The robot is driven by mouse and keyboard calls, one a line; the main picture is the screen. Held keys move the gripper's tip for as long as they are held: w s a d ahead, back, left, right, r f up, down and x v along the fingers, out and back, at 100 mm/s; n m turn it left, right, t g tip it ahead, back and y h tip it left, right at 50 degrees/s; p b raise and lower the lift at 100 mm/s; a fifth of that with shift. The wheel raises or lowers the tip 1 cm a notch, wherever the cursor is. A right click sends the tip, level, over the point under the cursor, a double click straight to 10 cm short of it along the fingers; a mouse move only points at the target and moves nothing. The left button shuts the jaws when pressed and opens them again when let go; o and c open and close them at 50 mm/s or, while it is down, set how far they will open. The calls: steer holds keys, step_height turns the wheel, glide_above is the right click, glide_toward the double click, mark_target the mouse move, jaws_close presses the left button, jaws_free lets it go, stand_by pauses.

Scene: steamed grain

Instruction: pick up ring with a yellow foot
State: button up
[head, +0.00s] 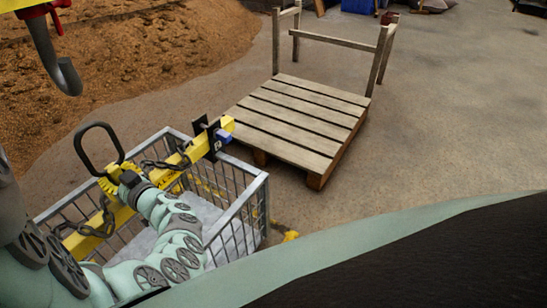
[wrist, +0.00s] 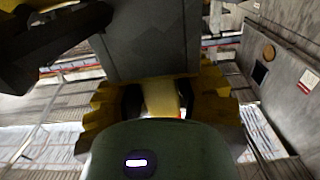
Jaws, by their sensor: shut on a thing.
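The ring is a dark upright loop (head: 121,142) on a yellow foot (head: 105,185), at the left of the head view. In the wrist view its toothed yellow foot (wrist: 218,100) spreads to both sides, with a broad grey part (wrist: 150,40) rising above it. My gripper (head: 124,172) is at the yellow foot, below the loop, and is shut on it. In the wrist view the dark fingers (wrist: 158,98) are close on either side of a yellow middle part. My arm hides part of the foot in the head view.
A yellow beam (head: 196,146) with chains (head: 165,163) lies at the wire cage (head: 238,209), below the ring. A grey hook (head: 65,76) hangs at the upper left. A wooden pallet (head: 300,120) stands behind right. The concrete floor (head: 450,120) at right is clear.

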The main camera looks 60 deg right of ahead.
mark_target(111, 168)
steer(key=shift+s+f, duration=0.1)
steer(key=shift+f, duration=0.05)
jaws_close()
step_height(111, 168, up, 4)
steer(key=p, duration=0.2)
steer(key=shift+s+a+p, duration=0.15)
steer(key=shift+p, duration=0.2)
steer(key=s+a+r+p, duration=0.1)
steer(key=s+a+p, duration=0.1)
steer(key=s+a, duration=0.3)
steer(key=s+a+p, duration=0.2)
steer(key=s+a, duration=0.1)
steer(key=s, duration=0.5)
steer(key=shift+s+r+p, duration=0.15)
steer(key=shift+r+p, duration=1.95)
steer(key=shift+r, duration=0.4)
